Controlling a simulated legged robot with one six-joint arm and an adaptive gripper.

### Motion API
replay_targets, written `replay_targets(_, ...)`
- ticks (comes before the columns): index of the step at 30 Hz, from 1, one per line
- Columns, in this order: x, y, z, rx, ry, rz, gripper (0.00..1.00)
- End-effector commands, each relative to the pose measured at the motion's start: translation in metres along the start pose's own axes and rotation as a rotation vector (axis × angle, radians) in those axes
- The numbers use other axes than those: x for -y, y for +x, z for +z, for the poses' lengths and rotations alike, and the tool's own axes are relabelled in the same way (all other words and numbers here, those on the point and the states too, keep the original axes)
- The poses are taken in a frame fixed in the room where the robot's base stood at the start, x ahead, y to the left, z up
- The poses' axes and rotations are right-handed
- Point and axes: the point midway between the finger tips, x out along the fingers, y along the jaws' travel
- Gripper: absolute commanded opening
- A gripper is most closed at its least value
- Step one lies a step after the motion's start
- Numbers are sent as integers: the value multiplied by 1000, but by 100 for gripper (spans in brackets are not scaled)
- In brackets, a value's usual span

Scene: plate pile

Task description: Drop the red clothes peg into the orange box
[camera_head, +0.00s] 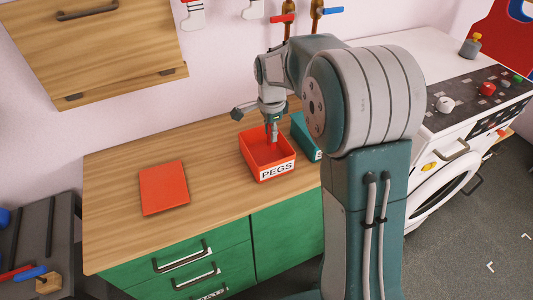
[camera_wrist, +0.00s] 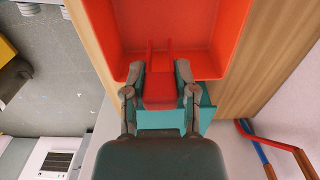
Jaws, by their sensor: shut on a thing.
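The red clothes peg (camera_wrist: 159,88) is held between the two fingers of my gripper (camera_wrist: 160,80) in the wrist view. Its two prongs point over the inside of the orange box (camera_wrist: 108,40). In the head view the orange box (camera_head: 281,173), labelled PEGS, stands on the wooden counter. My gripper (camera_head: 272,134) points down over its open top, toward the back. The peg is small and hard to make out against the box there. I cannot tell how far it is above the box floor.
A teal box (camera_head: 307,137) stands just right of the orange box, partly hidden by my arm. A flat red-orange item (camera_head: 164,187) lies on the counter (camera_head: 112,222) to the left, with clear room around it. A white washing machine (camera_head: 450,160) stands at the right.

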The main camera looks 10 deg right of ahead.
Motion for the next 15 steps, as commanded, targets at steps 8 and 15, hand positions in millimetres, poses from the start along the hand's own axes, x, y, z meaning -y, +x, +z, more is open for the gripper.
replay_targets(8, -1, 14, -2, 2, 1, 0, 12)
replay_targets(15, 0, 14, -1, 0, 0, 0, 51)
